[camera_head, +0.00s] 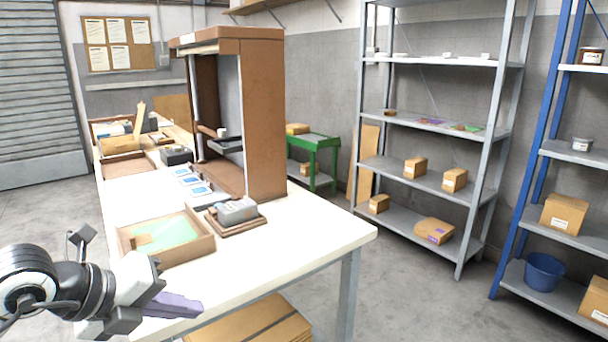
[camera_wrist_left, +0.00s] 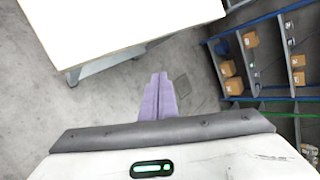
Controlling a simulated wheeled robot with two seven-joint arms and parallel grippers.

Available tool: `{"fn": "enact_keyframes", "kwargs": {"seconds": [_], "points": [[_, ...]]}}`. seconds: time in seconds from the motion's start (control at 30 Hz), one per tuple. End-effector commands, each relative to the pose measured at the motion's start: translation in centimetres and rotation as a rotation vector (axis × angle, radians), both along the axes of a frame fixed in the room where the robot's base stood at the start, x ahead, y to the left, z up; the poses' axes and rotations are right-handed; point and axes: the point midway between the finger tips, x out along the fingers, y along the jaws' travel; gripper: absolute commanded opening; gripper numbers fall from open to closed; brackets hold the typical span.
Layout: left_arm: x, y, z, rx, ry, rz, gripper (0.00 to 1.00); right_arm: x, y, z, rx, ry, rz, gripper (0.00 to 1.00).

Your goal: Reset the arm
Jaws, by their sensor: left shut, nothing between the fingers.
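My left gripper (camera_head: 178,304) is at the lower left of the head view, beside the near left edge of the white table (camera_head: 310,238). Its purple fingers are together with nothing between them. In the left wrist view the closed fingers (camera_wrist_left: 158,98) point out over the grey floor, clear of the table (camera_wrist_left: 120,30). My right gripper is in neither view.
On the table stand a brown cabinet (camera_head: 265,120), a wooden tray with a green bottom (camera_head: 208,250) and a grey device on a brown base (camera_head: 238,210). Grey shelves (camera_head: 440,185) and a blue-framed shelf (camera_head: 512,225) stand at the right. The floor between is free.

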Motion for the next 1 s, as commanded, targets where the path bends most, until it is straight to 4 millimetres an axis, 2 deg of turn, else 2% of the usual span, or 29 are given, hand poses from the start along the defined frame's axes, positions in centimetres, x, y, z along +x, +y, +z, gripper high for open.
{"fn": "enact_keyframes", "kwargs": {"seconds": [0.1,0.2,0.3,0.37,0.43,0.53,0.57,0.67,0.7,0.77,0.8,0.9,1.0], "points": [[-1.8,-3.9,-1.3,-0.13,0.04,-0.099,0.0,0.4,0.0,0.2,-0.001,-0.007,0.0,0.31],[-3.7,-7.7,-1.7,-0.295,0.072,-0.185,0.0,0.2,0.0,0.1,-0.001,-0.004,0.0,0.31],[-6.3,-12.2,-1.1,-0.573,0.109,-0.256,0.0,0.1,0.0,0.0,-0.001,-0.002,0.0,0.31],[-7.3,-14.1,0.0,-0.784,0.123,-0.255,0.0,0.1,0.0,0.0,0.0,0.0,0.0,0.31],[-7.4,-14.8,1.3,-1.043,0.134,-0.182,0.0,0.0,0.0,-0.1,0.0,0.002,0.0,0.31],[-5.9,-12.9,0.9,-1.362,0.148,0.05,0.0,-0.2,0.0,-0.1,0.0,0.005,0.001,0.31],[-5.3,-11.9,-0.1,-1.441,0.157,0.147,0.0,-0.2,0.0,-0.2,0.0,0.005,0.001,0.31],[-4.1,-7.8,-5.8,-1.622,0.207,0.525,0.0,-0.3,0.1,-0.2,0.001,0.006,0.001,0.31],[-4.3,-6.4,-8.6,-1.654,0.235,0.665,0.0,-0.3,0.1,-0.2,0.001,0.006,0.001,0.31],[-5.1,-4.8,-12.7,-1.674,0.282,0.859,0.0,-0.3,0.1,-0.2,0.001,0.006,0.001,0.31],[-6.1,-3.9,-15.6,-1.674,0.321,0.981,0.0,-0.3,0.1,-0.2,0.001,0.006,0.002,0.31],[-9.5,-2.6,-22.2,-1.641,0.425,1.257,0.0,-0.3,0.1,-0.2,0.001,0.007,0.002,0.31],[-13.7,-2.3,-27.6,-1.579,0.539,1.478,0.0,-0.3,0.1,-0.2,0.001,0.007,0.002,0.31]]}}
